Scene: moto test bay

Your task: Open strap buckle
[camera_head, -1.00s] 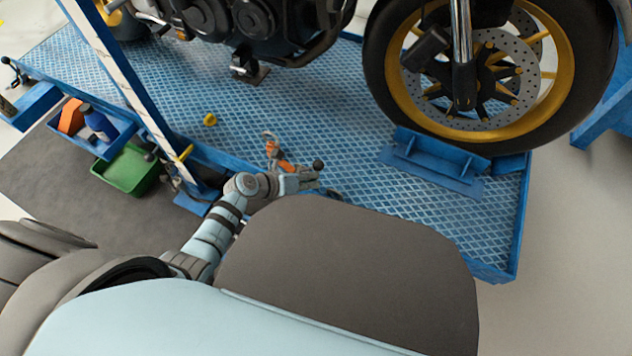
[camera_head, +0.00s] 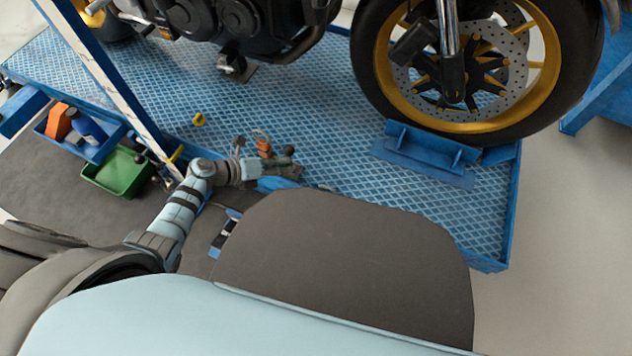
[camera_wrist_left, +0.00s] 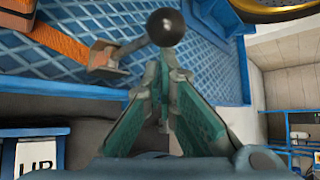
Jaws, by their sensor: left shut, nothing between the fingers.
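The strap buckle shows in the left wrist view as a metal body (camera_wrist_left: 105,56) with an orange strap (camera_wrist_left: 50,38) beside it. A lever with a round black knob (camera_wrist_left: 165,27) reaches right from it. In the head view, the orange part (camera_head: 264,147) and the knob (camera_head: 289,150) stand over the blue platform. My left gripper (camera_head: 296,171) is shut and empty, close beside the knob. In the left wrist view its teal-padded fingers (camera_wrist_left: 164,66) meet just below the knob; I cannot tell whether they touch the lever. My right gripper is not in view.
The motorcycle's front wheel (camera_head: 465,125) stands on the textured blue platform (camera_head: 330,115), by a blue wheel chock (camera_head: 425,158). A blue post (camera_head: 108,72) rises left of my arm. A blue tray (camera_head: 112,146) and a green bin (camera_head: 118,178) lie further left.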

